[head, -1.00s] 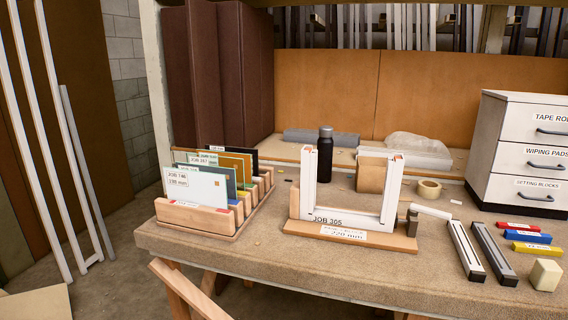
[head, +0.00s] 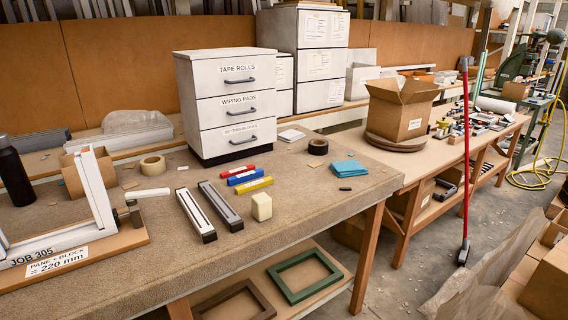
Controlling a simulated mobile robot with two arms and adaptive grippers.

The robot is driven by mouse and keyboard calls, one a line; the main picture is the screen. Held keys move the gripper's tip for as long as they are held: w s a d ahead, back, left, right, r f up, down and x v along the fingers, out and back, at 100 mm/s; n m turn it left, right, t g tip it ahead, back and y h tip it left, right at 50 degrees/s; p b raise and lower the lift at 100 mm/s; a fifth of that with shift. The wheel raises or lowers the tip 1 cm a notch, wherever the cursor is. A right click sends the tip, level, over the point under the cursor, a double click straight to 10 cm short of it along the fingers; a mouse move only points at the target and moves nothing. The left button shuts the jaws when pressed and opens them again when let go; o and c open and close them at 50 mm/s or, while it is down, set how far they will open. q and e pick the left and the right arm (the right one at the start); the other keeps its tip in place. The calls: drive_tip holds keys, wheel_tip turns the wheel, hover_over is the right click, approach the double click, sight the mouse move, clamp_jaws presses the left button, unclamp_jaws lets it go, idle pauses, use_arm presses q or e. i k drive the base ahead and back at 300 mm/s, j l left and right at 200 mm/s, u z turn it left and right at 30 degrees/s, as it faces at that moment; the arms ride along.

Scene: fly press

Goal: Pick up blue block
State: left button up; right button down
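The blue block (head: 243,178) is a small flat bar lying on the workbench (head: 345,190), in front of the drawer cabinet. A red block (head: 238,171) lies just behind it and a yellow block (head: 254,187) just in front, all roughly parallel. A cream cube-like block (head: 261,206) stands a little nearer the bench's front edge. Neither of my grippers shows in the head view, and nothing covers the blue block.
A white drawer cabinet (head: 226,103) stands close behind the blocks. Two long grey bars (head: 208,210) lie to their left, beside the white frame on its wooden base (head: 75,258). Blue cloths (head: 349,169) and dark tape (head: 318,146) lie right. Bench between is clear.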

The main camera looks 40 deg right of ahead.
sight(235, 180)
drive_tip(key=i+l+z, duration=0.4)
drive_tip(key=l, duration=0.2)
drive_tip(key=i+l+z, duration=0.35)
drive_tip(key=l, duration=0.2)
drive_tip(key=i, duration=0.05)
